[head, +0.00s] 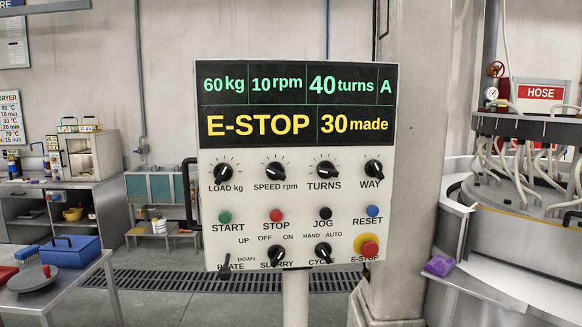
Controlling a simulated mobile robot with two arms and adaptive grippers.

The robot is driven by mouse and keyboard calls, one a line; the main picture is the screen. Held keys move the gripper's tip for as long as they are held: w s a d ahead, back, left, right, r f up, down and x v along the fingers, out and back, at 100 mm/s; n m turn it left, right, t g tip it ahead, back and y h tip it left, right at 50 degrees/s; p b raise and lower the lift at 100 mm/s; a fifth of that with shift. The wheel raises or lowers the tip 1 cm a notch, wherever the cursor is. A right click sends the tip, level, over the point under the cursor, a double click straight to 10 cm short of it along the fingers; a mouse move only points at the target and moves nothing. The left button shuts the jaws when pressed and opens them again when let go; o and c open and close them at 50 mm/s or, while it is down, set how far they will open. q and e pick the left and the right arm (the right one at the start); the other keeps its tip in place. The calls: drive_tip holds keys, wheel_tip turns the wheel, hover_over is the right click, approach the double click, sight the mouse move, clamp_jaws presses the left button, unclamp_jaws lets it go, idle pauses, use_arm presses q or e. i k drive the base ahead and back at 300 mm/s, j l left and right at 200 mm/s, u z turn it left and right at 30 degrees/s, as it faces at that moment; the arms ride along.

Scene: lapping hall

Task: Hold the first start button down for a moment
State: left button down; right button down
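The control panel (290,200) stands upright on a post in the middle of the head view. Its green START button (225,217) is at the left of the button row. The red STOP button (276,215), black JOG button (326,213) and blue RESET button (373,211) follow to the right. The red E-STOP mushroom (370,248) on a yellow base is at lower right. The display (297,105) reads 60 kg, 10 rpm, 40 turns, A, E-STOP and 30 made. Only one START button shows. Neither of my grippers is in view.
A table (75,285) with a blue box (68,250) and a grey disc (32,279) is at lower left. A round machine (525,190) with hoses stands at the right beside a pillar (420,120). A floor grating (170,281) runs behind the panel.

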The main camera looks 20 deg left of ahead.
sight(224, 217)
drive_tip(key=k+j, duration=0.1)
drive_tip(key=j, duration=0.35)
drive_tip(key=k+j, duration=0.15)
drive_tip(key=j, duration=0.3)
drive_tip(key=k+j, duration=0.1)
drive_tip(key=j, duration=0.35)
drive_tip(key=k+j, duration=0.1)
drive_tip(key=j, duration=0.35)
drive_tip(key=k+j, duration=0.15)
drive_tip(key=j, duration=0.3)
drive_tip(key=u, duration=0.05)
